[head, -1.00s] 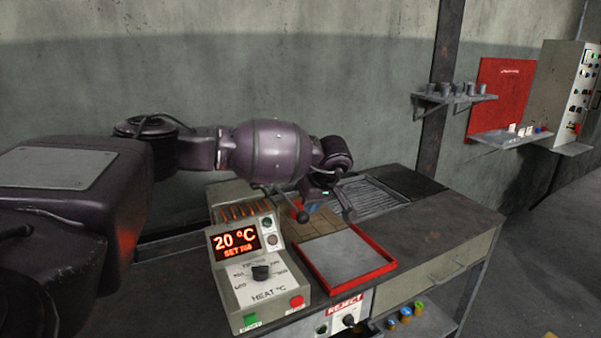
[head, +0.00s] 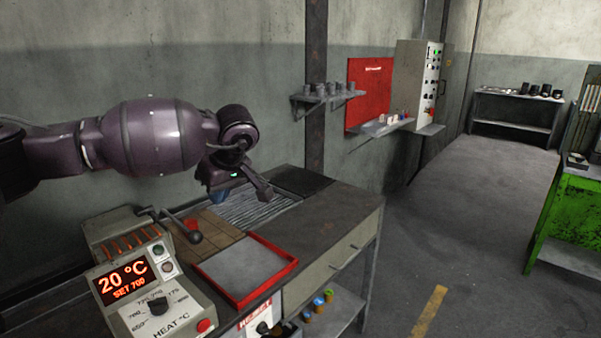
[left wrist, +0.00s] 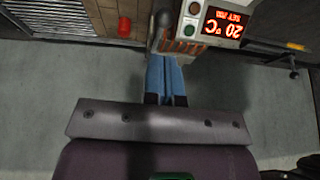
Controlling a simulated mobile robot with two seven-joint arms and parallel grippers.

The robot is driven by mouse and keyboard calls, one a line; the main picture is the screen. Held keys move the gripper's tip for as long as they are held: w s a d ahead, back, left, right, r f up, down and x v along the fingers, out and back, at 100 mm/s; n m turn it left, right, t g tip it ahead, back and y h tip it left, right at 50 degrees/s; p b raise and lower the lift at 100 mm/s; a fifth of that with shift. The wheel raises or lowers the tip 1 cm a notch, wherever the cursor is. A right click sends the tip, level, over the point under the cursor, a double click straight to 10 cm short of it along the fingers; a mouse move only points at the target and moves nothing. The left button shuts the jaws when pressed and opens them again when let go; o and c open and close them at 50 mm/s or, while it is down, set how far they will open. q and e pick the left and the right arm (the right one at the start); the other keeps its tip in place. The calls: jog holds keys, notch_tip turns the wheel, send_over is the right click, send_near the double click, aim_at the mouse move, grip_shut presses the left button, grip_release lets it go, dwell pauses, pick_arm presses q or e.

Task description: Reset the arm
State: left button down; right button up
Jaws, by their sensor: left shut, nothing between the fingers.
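My left arm comes in from the left in the head view. Its gripper (head: 218,196) hangs above the back of the bench, over the wooden slatted part and behind the lever. The blue fingers also show in the left wrist view (left wrist: 166,82); they are together with nothing between them. The heater control box (head: 150,290) stands at the front left and reads 20 °C, SET 700. Its lever (head: 190,234) has a dark ball knob. The red-rimmed tray (head: 287,272) lies to its right. My right gripper is not in view.
The bench top (head: 335,215) is bare right of the tray. A wall shelf (head: 325,98) with grey cylinders and a red panel (head: 370,92) are behind. A green stand (head: 560,225) is at far right, with open floor (head: 460,230) between.

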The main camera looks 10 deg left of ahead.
pick_arm(q)
jog(key=s+d+r+n+h, duration=0.1)
jog(key=d+r+n+h, duration=0.2)
jog(key=d+n+h, duration=0.5)
jog(key=s+d+r+n+t+h, duration=0.1)
jog(key=d+r+h, duration=0.1)
jog(key=d+h, duration=0.75)
jog(key=s+d+r+n+h, duration=0.1)
jog(key=d+r+n+h, duration=0.3)
jog(key=d, duration=0.8)
jog(key=a+f+n+t+y, duration=0.6)
jog(key=f+n, duration=0.5)
jog(key=n, duration=0.7)
jog(key=a+f+n+t+y, duration=0.4)
jog(key=a+f+n+t, duration=0.65)
jog(key=n, duration=0.75)
jog(key=s+a+f+n+g+y, duration=0.3)
jog(key=s+a+f+n, duration=0.1)
jog(key=s+f, duration=0.9)
jog(key=s+a+f+n+g+y, duration=0.3)
jog(key=s+a+f+n+g, duration=0.1)
jog(key=s+f, duration=0.9)
jog(key=shift+s+a+f+n+y, duration=0.25)
jog(key=shift+a+n+y, duration=0.1)
jog(key=shift+a+n, duration=0.25)
